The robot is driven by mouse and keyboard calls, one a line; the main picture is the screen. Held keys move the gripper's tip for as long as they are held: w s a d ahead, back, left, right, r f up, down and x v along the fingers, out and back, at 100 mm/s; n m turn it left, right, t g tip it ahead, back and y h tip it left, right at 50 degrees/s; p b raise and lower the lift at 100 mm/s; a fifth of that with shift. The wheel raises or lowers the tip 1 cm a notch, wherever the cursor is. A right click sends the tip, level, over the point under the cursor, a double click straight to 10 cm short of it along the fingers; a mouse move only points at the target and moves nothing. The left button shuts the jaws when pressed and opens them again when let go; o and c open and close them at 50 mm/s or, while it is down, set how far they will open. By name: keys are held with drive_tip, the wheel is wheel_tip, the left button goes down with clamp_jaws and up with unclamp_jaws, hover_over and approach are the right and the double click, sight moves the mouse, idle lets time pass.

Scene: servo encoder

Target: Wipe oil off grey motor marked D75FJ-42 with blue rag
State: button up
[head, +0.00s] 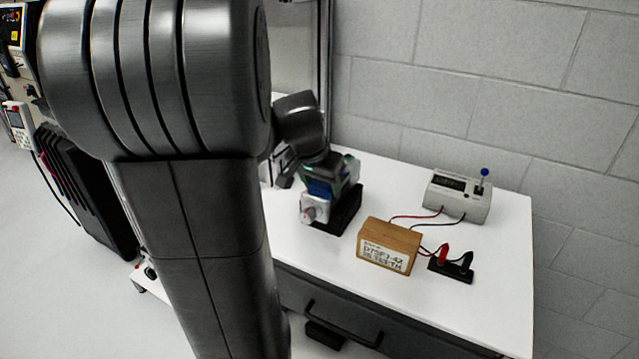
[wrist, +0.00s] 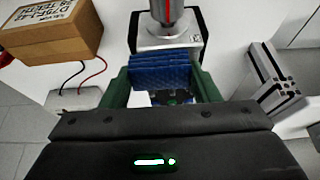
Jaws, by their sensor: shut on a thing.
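The grey motor (head: 311,208) sits on a dark base (head: 345,214) on the white bench top. In the wrist view the motor (wrist: 168,38) shows as a pale grey block with a round shaft marked in red. My gripper (wrist: 162,82) is shut on the folded blue rag (wrist: 160,68), which spans between its green fingers. In the head view the rag (head: 320,188) is at the motor, under my gripper (head: 327,177). The rag overlaps the motor's edge in view; I cannot tell whether it presses on it. No oil can be made out.
A wooden box (head: 388,246) labelled D75FJ-42 stands right of the motor. Red and black wires join a grey meter box (head: 458,196) and a terminal block (head: 451,269). A metal profile frame (wrist: 275,88) stands beside my gripper.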

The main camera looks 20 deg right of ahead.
sight(324, 187)
drive_tip(key=r, duration=0.1)
drive_tip(key=r+p, duration=0.1)
drive_tip(key=r, duration=0.1)
drive_tip(key=shift+s+d+p, duration=0.3)
drive_tip(key=shift+p, duration=0.1)
drive_tip(key=shift+a+r+p, duration=0.1)
drive_tip(key=shift+r+p, duration=0.2)
drive_tip(key=shift+r, duration=0.05)
drive_tip(key=shift+r+p, duration=0.6)
drive_tip(key=shift+r, duration=0.15)
drive_tip(key=shift+r+p, duration=1.1)
drive_tip(key=shift+r, duration=0.4)
